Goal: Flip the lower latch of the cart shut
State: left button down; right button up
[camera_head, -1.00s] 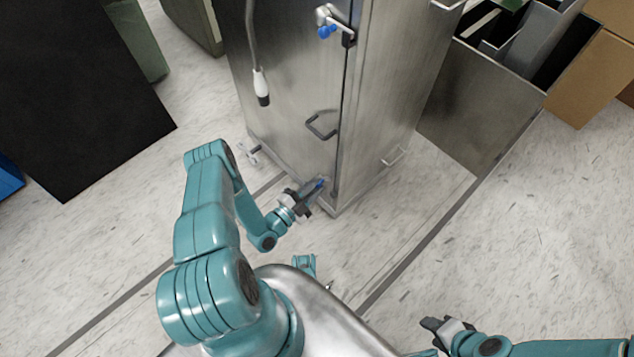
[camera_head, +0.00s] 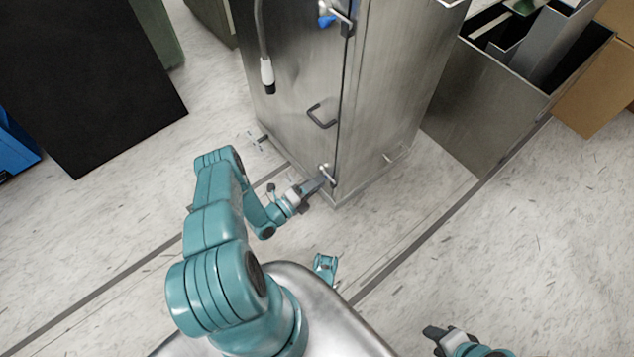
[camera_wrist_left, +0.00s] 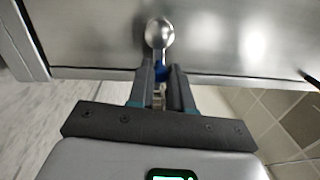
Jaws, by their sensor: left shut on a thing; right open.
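The metal cart (camera_head: 385,110) stands upright ahead, with a door seam down its near corner. Its lower latch (camera_head: 327,172) sits low beside that seam. My left gripper (camera_head: 316,186) is at the latch, shut on its blue handle. In the left wrist view, the latch's round silver knob (camera_wrist_left: 159,33) shows just beyond the fingers of the left gripper (camera_wrist_left: 160,84). A bit of the blue handle (camera_wrist_left: 162,73) shows between them; the rest is hidden. My right gripper (camera_head: 432,334) is open and empty at the bottom right, away from the cart.
The upper latch (camera_head: 340,19) with its blue handle is higher on the cart. A door handle (camera_head: 320,117) and a hanging plug (camera_head: 267,75) are on the front. A metal bin (camera_head: 480,95) and cardboard box (camera_head: 590,85) stand right. A black panel (camera_head: 90,85) is left. The right floor is clear.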

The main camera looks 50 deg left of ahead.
pick_arm(q)
jog(key=shift+f+m, duration=0.1)
jog(key=shift+m, duration=0.4)
jog(key=c, duration=1)
grip_release()
jog(key=shift+c, duration=0.2)
jog(key=s+a+f+p, duration=0.1)
jog(key=s+p, duration=0.2)
jog(key=s, duration=1.3)
jog(key=shift+a, duration=0.15)
jog(key=shift+s+f, duration=0.1)
